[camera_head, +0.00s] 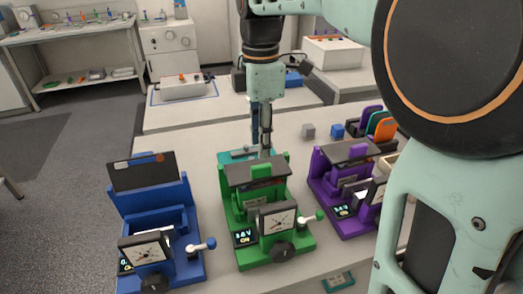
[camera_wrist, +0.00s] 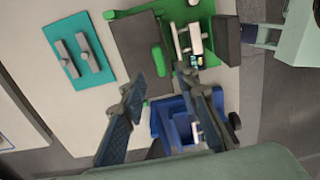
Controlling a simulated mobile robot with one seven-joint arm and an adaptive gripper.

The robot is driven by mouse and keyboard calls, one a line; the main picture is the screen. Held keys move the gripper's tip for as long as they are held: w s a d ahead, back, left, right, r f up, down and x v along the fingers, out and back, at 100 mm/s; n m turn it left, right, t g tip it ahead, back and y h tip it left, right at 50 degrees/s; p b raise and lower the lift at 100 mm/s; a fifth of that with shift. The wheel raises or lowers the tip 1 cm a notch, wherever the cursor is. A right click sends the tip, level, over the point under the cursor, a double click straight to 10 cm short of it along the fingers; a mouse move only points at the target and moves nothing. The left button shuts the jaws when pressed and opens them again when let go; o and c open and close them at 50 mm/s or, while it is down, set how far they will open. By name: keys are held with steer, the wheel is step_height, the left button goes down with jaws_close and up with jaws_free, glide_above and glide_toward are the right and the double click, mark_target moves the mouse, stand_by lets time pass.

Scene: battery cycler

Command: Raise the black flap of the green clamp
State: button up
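The green clamp (camera_head: 262,220) stands in the middle of the bench. Its black flap (camera_head: 253,171) lies lowered, roughly flat over the top of the clamp. The flap also shows in the wrist view (camera_wrist: 138,42), with a green tab (camera_wrist: 157,60) near it. My gripper (camera_head: 266,148) points down just behind the green clamp in the head view, and the flap partly hides its tips. In the wrist view my gripper (camera_wrist: 160,80) has its fingers spread, with nothing held between them. Whether a finger touches the flap cannot be told.
A blue clamp (camera_head: 160,222) with its flap raised stands left. A purple clamp (camera_head: 345,190) with its flap lowered stands right. A teal plate with grey bars (camera_wrist: 72,60) lies behind the green clamp. Small grey (camera_head: 308,131) and blue (camera_head: 337,131) cubes stand behind the purple clamp.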

mark_target(261, 166)
step_height(261, 166, down, 8)
steer(key=shift+r+b, duration=0.15)
steer(key=shift+b, duration=0.15)
steer(key=shift+c, duration=0.4)
jaws_close()
